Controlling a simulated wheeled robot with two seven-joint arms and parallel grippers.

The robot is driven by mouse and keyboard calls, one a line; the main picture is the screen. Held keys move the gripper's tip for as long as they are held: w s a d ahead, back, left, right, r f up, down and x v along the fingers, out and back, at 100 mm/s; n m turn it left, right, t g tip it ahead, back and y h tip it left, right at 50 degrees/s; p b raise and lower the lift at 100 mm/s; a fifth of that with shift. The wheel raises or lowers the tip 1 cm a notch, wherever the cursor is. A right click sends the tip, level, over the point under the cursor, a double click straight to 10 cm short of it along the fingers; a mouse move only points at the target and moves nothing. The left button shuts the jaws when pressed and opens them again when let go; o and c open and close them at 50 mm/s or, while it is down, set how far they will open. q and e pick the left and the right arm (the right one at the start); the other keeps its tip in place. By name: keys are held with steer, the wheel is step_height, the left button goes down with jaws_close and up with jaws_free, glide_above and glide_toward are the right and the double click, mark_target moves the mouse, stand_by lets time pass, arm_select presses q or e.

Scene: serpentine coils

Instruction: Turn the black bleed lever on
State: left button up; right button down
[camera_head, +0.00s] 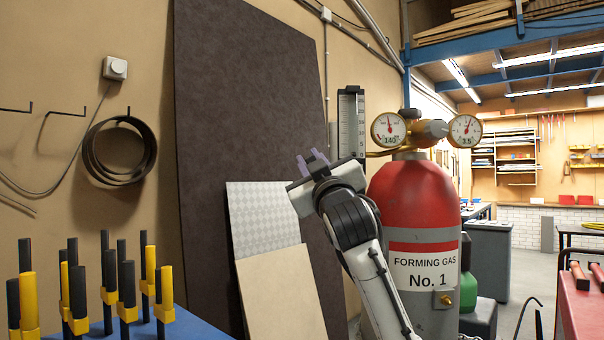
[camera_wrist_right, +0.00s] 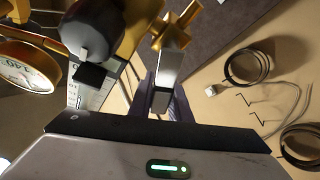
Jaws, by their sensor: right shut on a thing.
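My right gripper (camera_head: 312,160) is raised left of the red and grey gas cylinder (camera_head: 412,205), with its pale purple fingers close together. In the right wrist view, the black bleed lever (camera_wrist_right: 160,100) shows as a dark end on a grey bar below a brass cross-shaped fitting (camera_wrist_right: 170,33). The purple fingers (camera_wrist_right: 172,105) are shut on its dark end. The lever cannot be made out in the head view. My left gripper is not in view.
Two gauges (camera_head: 389,129) (camera_head: 465,130) top the cylinder. A scaled tube (camera_head: 351,122) stands behind my right gripper. In the right wrist view, a dark rounded knob (camera_wrist_right: 93,30) is close by on the left. Yellow-and-black clamps (camera_head: 110,280) stand lower left.

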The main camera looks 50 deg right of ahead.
steer(key=shift+s+d+r+m+g+h+b, duration=0.15)
steer(key=shift+s+d+m+g+h, duration=0.25)
steer(key=shift+m, duration=0.65)
steer(key=shift+s+d+r+m+g+h+b, duration=0.2)
steer(key=shift+m+h, duration=0.4)
steer(key=shift+m, duration=0.4)
steer(key=shift+s+d+f+m+g+h+b, duration=0.1)
steer(key=shift+s+d+m+g+h, duration=0.25)
steer(key=shift+m, duration=0.7)
steer(key=shift+a, duration=0.1)
steer(key=c, duration=1.6)
jaws_free()
steer(key=shift+r, duration=0.1)
steer(key=shift+c, duration=0.2)
steer(key=shift+w+a, duration=0.1)
steer(key=shift+a, duration=0.05)
steer(key=shift+h, duration=0.35)
